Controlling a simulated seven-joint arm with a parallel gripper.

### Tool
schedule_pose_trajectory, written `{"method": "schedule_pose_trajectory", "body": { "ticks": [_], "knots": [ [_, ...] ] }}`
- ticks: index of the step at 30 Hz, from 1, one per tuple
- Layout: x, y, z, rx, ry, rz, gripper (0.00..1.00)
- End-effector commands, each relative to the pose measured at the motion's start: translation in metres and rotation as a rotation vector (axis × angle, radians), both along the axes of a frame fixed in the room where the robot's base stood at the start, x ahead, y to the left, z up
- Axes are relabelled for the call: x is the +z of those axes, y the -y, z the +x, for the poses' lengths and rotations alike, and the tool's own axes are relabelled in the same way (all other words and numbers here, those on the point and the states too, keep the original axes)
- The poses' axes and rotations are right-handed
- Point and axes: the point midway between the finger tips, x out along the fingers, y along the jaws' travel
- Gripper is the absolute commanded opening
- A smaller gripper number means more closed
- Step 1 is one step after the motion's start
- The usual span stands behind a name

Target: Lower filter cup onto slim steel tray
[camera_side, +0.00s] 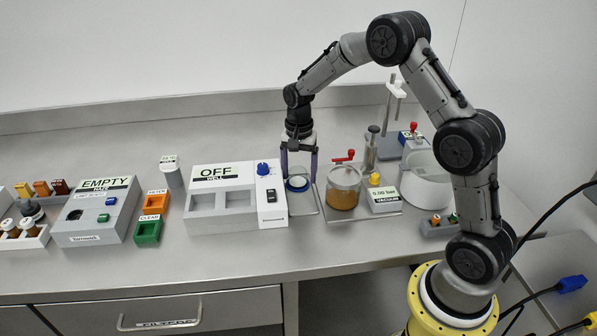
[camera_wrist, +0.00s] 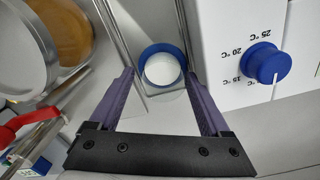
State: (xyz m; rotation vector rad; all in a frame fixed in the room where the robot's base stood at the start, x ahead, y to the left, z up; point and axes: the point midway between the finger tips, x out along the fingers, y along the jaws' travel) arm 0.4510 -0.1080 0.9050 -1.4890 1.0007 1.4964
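The filter cup, a blue ring with a white inside, shows between my fingertips in the side view (camera_side: 297,184) and in the wrist view (camera_wrist: 162,70). My gripper (camera_side: 299,176) points straight down, its two purple fingers spread about as wide as the cup. In the wrist view my fingertips (camera_wrist: 161,73) lie at either side of the blue rim. I cannot tell whether they touch it. The slim steel tray (camera_side: 306,209) lies under the cup. The cup is on it or very close above it; its underside is hidden.
The heater box marked OFF (camera_side: 222,204), with a blue knob (camera_wrist: 265,63), stands close on the left. The front bench strip is clear.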

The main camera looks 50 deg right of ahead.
Motion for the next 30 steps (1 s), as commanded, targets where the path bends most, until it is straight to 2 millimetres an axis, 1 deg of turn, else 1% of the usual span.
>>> {"method": "schedule_pose_trajectory", "body": {
  "ticks": [1,7,11,14,18,24,27,30],
  "knots": [
    [0.0,-0.001,0.003,0.0,0.009,0.0,0.98],
    [0.001,-0.002,0.004,0.0,0.011,0.001,0.98],
    [0.012,-0.002,0.005,0.001,0.015,0.001,0.98],
    [0.03,-0.002,0.006,0.001,0.02,-0.001,0.98],
    [0.061,-0.002,0.005,0.001,0.021,0.0,0.98],
    [0.102,-0.001,0.004,0.001,0.014,-0.001,0.98],
    [0.118,0.0,0.002,0.001,0.01,0.0,0.98],
    [0.129,0.0,0.002,0.0,0.007,0.0,0.98]
  ]
}}
